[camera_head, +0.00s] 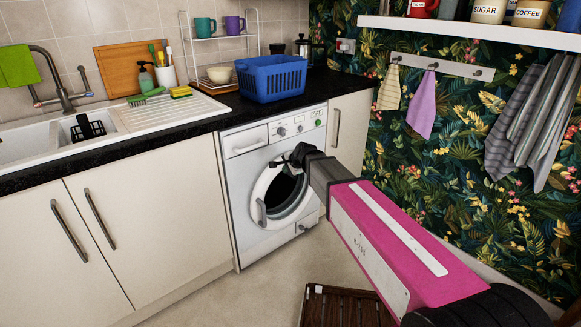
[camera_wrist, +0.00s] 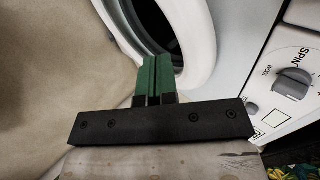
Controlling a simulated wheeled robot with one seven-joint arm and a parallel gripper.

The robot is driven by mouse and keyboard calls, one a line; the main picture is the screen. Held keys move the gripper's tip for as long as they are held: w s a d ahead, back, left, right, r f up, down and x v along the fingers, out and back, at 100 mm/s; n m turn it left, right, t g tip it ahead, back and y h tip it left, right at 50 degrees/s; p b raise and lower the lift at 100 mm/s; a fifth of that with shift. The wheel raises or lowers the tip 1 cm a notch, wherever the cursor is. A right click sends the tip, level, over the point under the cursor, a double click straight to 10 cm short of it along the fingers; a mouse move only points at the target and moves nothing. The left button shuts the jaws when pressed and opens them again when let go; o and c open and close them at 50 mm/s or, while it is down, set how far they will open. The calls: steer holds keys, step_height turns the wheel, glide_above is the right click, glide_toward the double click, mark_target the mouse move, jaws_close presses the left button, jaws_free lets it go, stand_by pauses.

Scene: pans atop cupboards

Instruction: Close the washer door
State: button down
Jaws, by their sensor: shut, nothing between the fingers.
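The white washer (camera_head: 241,180) stands under the black worktop. Its round door (camera_head: 262,188) has a white ring, dark glass and a grey handle (camera_head: 262,212) on the left side. I cannot tell from these views whether the door is fully shut or slightly ajar. My gripper (camera_head: 300,153) is at the upper right of the door, partly hiding its rim in the head view. In the wrist view, the green fingers of my gripper (camera_wrist: 157,75) are together and empty, overlapping the door ring (camera_wrist: 201,40); contact is unclear. A dial (camera_wrist: 293,84) shows at right.
Cream cupboards (camera_head: 150,225) flank the washer. A blue basket (camera_head: 272,80) stands on the worktop above it. A brown slatted wooden thing (camera_head: 340,308) lies low at the front. Pale floor is clear before the washer. A patterned wall (camera_head: 430,170) is at right.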

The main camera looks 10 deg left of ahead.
mark_target(275, 170)
steer(key=w+a+f, duration=0.1)
steer(key=w+a, duration=0.1)
steer(key=w+a+f, duration=0.2)
steer(key=shift+w+a+f, duration=0.2)
steer(key=shift+w+f, duration=0.05)
steer(key=shift+f, duration=0.05)
steer(key=shift+w+a, duration=0.2)
steer(key=shift+a, duration=0.05)
steer(key=shift+w+a, duration=0.65)
steer(key=shift+a, duration=0.3)
steer(key=shift+s+d, duration=0.15)
steer(key=shift+s+d, duration=0.1)
